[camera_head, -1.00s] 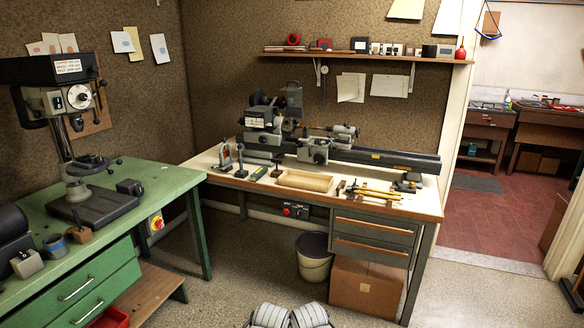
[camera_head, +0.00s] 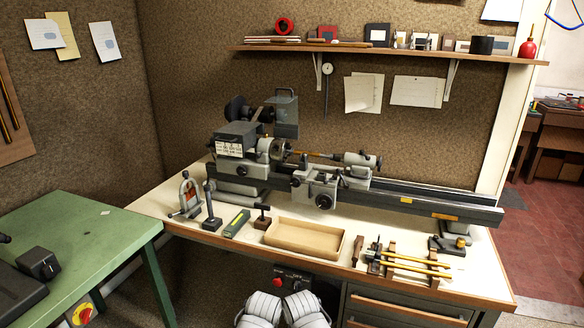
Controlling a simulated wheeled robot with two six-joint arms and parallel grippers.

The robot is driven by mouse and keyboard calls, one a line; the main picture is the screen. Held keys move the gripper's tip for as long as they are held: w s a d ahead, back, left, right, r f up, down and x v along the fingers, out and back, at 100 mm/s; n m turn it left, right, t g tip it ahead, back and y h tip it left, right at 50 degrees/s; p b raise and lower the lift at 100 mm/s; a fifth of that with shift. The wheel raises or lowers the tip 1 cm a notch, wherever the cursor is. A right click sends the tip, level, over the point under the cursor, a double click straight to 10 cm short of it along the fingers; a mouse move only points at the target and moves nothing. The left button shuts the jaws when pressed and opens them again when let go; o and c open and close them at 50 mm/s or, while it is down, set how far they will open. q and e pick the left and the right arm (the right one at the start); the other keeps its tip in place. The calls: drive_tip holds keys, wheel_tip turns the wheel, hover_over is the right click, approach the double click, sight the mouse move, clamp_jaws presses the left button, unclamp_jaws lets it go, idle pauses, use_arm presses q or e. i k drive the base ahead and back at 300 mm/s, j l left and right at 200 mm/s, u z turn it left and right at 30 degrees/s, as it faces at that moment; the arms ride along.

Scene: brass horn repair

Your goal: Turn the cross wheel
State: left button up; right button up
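The lathe (camera_head: 375,190) stands on the light-topped bench against the brown wall. A dark round handwheel (camera_head: 324,202) sits on the front of its carriage, facing me; I take it for the cross wheel. Its handle is too small to make out. Nothing touches the wheel. Two pale ribbed parts of my own arms show at the bottom edge, in front of the bench and well below the wheel. No gripper fingers show.
A wooden tray (camera_head: 304,238) lies on the bench in front of the carriage. Yellow rods (camera_head: 415,264) on a rack lie to its right. Small upright tools and a green box (camera_head: 236,223) stand left. A green table (camera_head: 80,238) is at the left.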

sight(294, 181)
drive_tip(key=i+u, duration=0.1)
drive_tip(key=i, duration=0.8)
drive_tip(key=u, duration=0.3)
